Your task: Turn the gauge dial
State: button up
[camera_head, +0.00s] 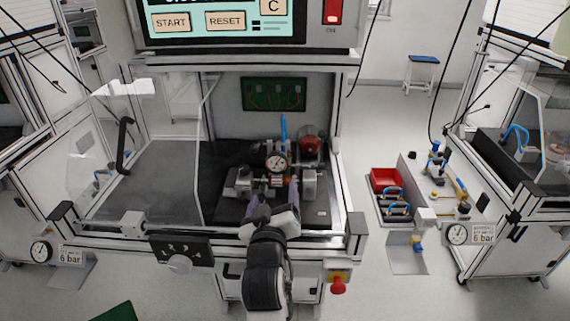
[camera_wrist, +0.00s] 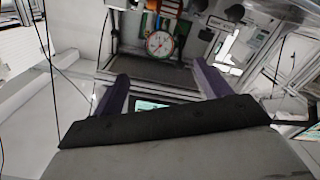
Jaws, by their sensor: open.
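The gauge dial (camera_head: 275,161) is a round white face with a red and black needle, on a fixture (camera_head: 243,181) inside the open test bench. In the wrist view the gauge dial (camera_wrist: 160,43) shows with a red and green rim, beyond and between my fingers. My gripper (camera_head: 275,195) is in front of the fixture, its two purple fingers spread to either side below the dial. In the wrist view my gripper (camera_wrist: 160,72) is open, with nothing between the fingers. It appears apart from the dial. My wrist hides the fixture's lower front.
A red motor-like part (camera_head: 309,143) and a blue upright handle (camera_head: 283,127) stand close behind the dial. A clear door (camera_head: 160,150) is at the left. The bench's dark left floor (camera_head: 155,180) is clear.

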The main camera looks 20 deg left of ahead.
aim_at(276, 165)
jog(key=b+x, duration=0.3)
jog(key=x, duration=0.9)
jog(key=shift+w+a, duration=0.25)
jog(key=shift+w, duration=0.4)
jog(key=shift+c, duration=0.5)
jog(key=c, duration=0.9)
